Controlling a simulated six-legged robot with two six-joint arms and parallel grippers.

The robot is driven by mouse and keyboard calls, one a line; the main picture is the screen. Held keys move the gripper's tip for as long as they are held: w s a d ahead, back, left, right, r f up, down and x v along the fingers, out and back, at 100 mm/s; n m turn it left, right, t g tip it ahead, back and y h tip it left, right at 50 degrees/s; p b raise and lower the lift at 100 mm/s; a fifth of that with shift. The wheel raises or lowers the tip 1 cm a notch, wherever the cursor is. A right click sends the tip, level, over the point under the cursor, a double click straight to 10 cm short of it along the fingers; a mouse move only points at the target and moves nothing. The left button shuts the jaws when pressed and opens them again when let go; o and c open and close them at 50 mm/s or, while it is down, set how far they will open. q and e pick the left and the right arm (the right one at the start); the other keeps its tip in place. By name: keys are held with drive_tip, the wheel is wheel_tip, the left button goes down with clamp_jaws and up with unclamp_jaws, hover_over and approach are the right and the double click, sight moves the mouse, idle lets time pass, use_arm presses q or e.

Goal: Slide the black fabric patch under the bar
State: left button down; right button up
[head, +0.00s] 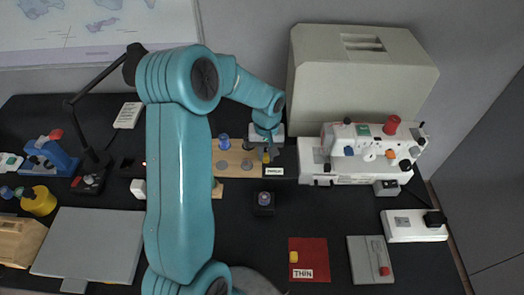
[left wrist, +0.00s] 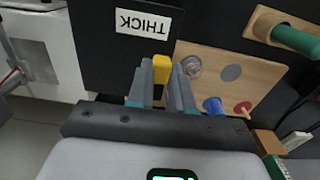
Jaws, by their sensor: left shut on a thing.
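A black fabric patch (left wrist: 100,45) with a white THICK label and a yellow tab (left wrist: 162,68) shows in the left wrist view. My left gripper (left wrist: 162,72) is shut on the yellow tab. In the head view the gripper (head: 268,150) is over the right end of a wooden board, left of the white sewing machine (head: 350,178). The patch's label (head: 273,171) shows just below the gripper there; the patch's dark edges blend into the black table. I cannot make out the bar clearly at the machine. My right gripper is not in view.
The wooden board (head: 232,165) with spools lies under my left gripper. A red THIN patch (head: 308,272), a grey switch plate (head: 362,270) and a white pedal (head: 405,228) lie to the right. A small black block (head: 263,203) stands in front.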

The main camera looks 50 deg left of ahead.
sight(293, 160)
use_arm(q)
drive_tip(key=shift+w+d+f, duration=0.35)
drive_tip(key=shift+w, duration=0.15)
drive_tip(key=shift+w+d+f+p, duration=0.1)
drive_tip(key=shift+w+d+p, duration=0.15)
drive_tip(key=shift+w+d, duration=0.8)
drive_tip(key=shift+w+d+p, duration=0.2)
drive_tip(key=shift+w+d, duration=0.6)
drive_tip(key=shift+w, duration=0.4)
drive_tip(key=shift+w+d+f, duration=0.1)
drive_tip(key=shift+w+d, duration=0.3)
drive_tip(key=shift+w, duration=0.1)
drive_tip(key=shift+w+d+b, duration=0.4)
drive_tip(key=shift+w+d, duration=0.3)
drive_tip(key=shift+w, duration=0.25)
drive_tip(key=shift+f+b, duration=0.1)
drive_tip(key=shift+b, duration=0.35)
drive_tip(key=c, duration=0.9)
unclamp_jaws()
drive_tip(key=shift+c, duration=0.2)
